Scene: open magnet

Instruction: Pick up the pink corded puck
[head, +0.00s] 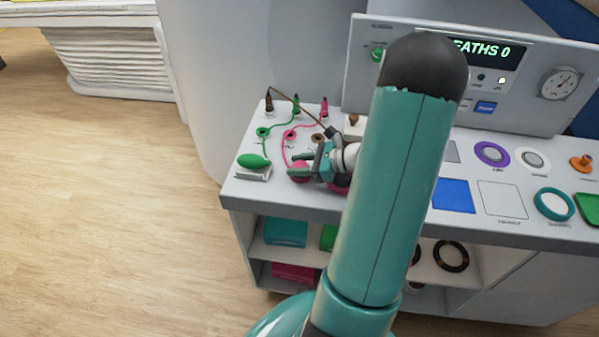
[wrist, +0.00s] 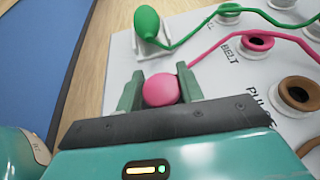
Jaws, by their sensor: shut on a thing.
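The pink corded puck (wrist: 160,89) sits between the two fingers of my gripper (wrist: 160,92) in the wrist view, with a finger against each side. Its pink cord (wrist: 225,42) runs off to the upper right past the pink-ringed socket (wrist: 257,42) marked BELT. In the head view the puck (head: 299,172) shows at the left end of my gripper (head: 312,164), near the front of the tabletop. My gripper is shut on the puck. My own arm hides part of the table in the head view. I cannot tell whether the puck touches the tabletop.
A green bulb (head: 254,161) on a green cord stands in a holder to the left. A brown-ringed socket (wrist: 297,94) is at the right in the wrist view. A grey console (head: 400,60) rises at the back. Blue and white squares and rings lie to the right.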

